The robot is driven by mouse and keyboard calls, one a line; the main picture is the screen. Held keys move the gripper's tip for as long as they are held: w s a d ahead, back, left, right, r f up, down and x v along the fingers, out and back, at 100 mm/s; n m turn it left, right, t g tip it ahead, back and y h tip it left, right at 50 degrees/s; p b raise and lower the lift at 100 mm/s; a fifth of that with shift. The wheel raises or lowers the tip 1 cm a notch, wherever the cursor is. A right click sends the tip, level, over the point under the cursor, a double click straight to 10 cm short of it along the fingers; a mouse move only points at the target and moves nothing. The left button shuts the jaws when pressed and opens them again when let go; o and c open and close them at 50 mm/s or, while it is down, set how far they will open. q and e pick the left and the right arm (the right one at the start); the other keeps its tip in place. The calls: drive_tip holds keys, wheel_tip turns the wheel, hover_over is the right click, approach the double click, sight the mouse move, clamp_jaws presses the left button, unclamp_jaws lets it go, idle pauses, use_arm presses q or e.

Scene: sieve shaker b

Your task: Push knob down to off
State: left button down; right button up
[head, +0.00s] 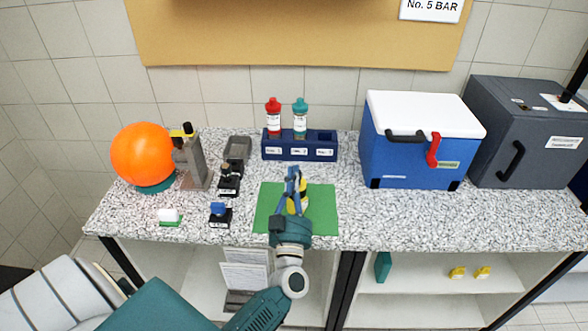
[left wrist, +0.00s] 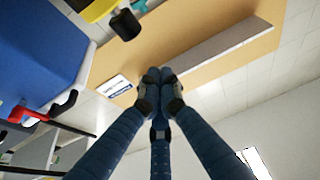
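My left gripper (head: 293,178) is over the green mat (head: 328,208) at the front middle of the bench. In the left wrist view its fingertips (left wrist: 160,82) are together, with nothing visible between them. Close beside it on the mat is a yellow-and-black item (head: 302,193), partly hidden by the gripper. A yellow part with a black cylindrical end (left wrist: 124,24) shows at the top of the left wrist view, apart from the fingertips. I cannot tell whether this is the knob, nor its setting. My right gripper is not in view.
A blue cooler (head: 405,155) with a red latch (head: 433,150) and a dark grey box (head: 515,145) stand right. A blue rack (head: 272,155) holds red and teal bottles behind the mat. An orange ball (head: 142,153) and small stamps stand left. The bench front right of the mat is clear.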

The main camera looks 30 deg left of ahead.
use_arm(q)
drive_tip(key=b+v, duration=0.2)
drive_tip(key=v, duration=0.4)
drive_tip(key=shift+f, duration=0.15)
drive_tip(key=shift+s, duration=0.1)
